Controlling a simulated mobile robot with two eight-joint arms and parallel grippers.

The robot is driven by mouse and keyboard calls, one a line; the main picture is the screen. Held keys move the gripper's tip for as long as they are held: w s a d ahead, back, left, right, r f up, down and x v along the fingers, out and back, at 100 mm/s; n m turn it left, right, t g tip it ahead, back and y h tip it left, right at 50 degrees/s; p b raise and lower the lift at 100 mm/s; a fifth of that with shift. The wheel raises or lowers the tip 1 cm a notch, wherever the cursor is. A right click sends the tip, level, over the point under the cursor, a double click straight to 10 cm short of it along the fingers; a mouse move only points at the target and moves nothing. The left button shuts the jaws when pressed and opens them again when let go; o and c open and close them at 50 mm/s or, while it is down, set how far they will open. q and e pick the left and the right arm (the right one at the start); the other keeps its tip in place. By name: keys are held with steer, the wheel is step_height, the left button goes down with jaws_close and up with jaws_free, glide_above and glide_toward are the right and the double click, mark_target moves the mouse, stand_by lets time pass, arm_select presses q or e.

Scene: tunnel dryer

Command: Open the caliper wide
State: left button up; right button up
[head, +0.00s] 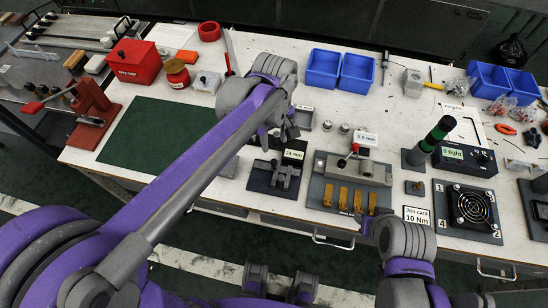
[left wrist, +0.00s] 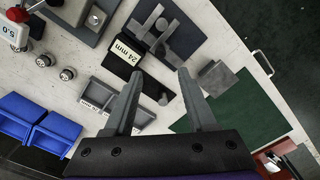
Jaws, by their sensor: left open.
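The caliper (head: 283,176) is a dark grey tool with jaws, lying on a black pad (head: 262,181) near the front of the white bench. A "24 mm" label (head: 294,154) stands beside it. It also shows at the top of the left wrist view (left wrist: 158,38). My left gripper (head: 286,131) is above the bench, behind the caliper in the head view and apart from it. In the left wrist view its two fingers (left wrist: 160,74) are spread with nothing between them. How far apart the caliper's jaws are is hard to tell.
Right of the caliper is a grey fixture plate (head: 318,193) with brass blocks. A small grey tray (head: 303,117) and a "5.0 mm" label (head: 365,138) stand behind. A green mat (head: 150,132) lies left. Blue bins (head: 323,68) stand at the back.

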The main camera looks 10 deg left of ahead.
mark_target(274, 161)
arm_select(q)
step_height(274, 161, down, 10)
steer(key=shift+r+b, duration=0.1)
steer(key=shift+b, duration=0.35)
jaws_close()
stand_by(1.3)
